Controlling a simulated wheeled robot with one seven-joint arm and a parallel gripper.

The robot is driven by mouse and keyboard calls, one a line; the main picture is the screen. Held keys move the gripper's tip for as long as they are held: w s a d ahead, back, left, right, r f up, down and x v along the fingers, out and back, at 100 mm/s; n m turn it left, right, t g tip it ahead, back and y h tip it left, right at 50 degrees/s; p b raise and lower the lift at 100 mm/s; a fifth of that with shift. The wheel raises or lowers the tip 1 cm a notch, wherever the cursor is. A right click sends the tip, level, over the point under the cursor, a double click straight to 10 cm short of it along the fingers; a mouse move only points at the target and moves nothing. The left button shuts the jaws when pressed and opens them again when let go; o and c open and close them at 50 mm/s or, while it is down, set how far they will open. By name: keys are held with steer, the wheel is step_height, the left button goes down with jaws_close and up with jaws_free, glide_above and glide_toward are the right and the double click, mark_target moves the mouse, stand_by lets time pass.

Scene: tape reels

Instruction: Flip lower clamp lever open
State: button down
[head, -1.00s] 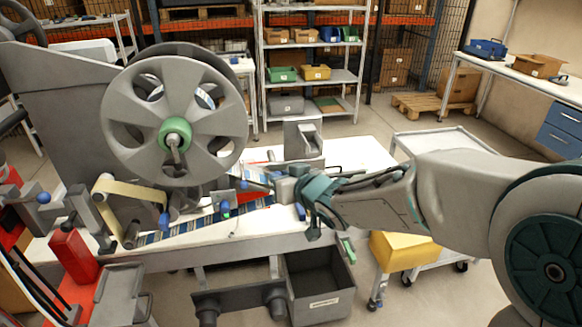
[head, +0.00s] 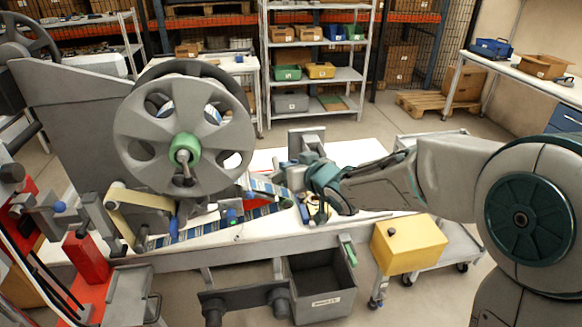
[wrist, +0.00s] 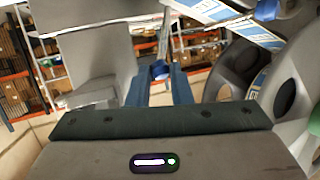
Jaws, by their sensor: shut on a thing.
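My gripper (head: 295,176) reaches in from the right, above the white table beside the label strip. In the wrist view its two dark blue fingers (wrist: 159,84) are shut on a blue knob (wrist: 160,70), which sits on a thin grey lever. I take this for the clamp lever, but the clamp itself is mostly hidden. In the head view my gripper covers the knob. The blue-and-white label strip (head: 262,187) passes just left of my gripper; it also shows at the upper right of the wrist view (wrist: 205,10).
A large grey reel (head: 140,125) with a green hub stands left of my gripper. A red box (head: 81,253) is at the lower left. A dark bin (head: 322,285) is below the table edge. A yellow box (head: 408,244) stands on a trolley at the right.

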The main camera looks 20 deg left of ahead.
steer(key=shift+w+d+r, duration=0.1)
steer(key=shift+w+r, duration=0.1)
